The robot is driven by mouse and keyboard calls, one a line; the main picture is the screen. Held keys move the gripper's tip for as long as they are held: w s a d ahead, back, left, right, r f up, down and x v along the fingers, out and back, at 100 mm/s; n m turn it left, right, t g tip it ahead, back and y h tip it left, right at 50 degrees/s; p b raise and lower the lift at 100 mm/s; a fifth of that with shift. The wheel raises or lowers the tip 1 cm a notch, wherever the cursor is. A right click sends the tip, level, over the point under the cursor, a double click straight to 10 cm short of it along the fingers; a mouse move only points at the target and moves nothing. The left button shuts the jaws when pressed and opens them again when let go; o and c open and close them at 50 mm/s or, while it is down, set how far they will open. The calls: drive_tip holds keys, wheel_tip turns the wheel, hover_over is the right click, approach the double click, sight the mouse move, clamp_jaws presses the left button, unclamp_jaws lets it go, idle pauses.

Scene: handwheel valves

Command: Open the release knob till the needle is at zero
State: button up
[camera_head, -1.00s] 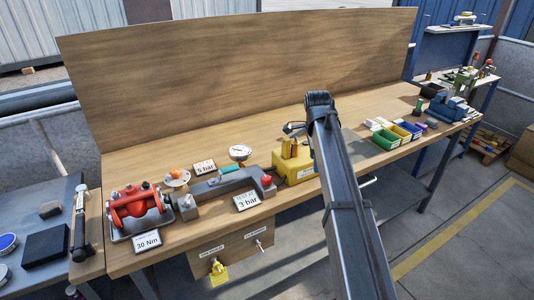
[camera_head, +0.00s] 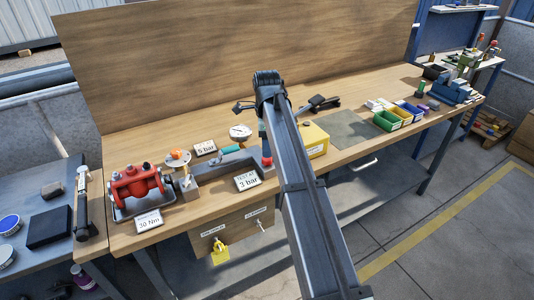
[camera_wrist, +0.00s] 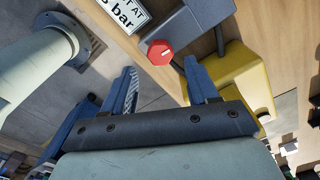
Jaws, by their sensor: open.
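The red release knob (camera_head: 267,162) sits at the right end of the grey pump block (camera_head: 225,165) on the bench, partly hidden by my arm. In the wrist view the red knob (camera_wrist: 160,52) shows a white mark and lies just beyond my fingertips, between their lines. My gripper (camera_wrist: 159,76) is open with two blue fingers apart and nothing between them. I cannot see them touching the knob. The round white gauge (camera_head: 240,132) stands behind the block; its needle is too small to read.
A yellow box (camera_wrist: 240,75) stands close to my right finger. A red valve body (camera_head: 137,183) is at the left. Colored bins (camera_head: 388,120) stand farther right.

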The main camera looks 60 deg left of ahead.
sight(267, 161)
drive_tip(key=shift+f, duration=2.15)
drive_tip(key=shift+c, duration=0.3)
drive_tip(key=c, duration=0.7)
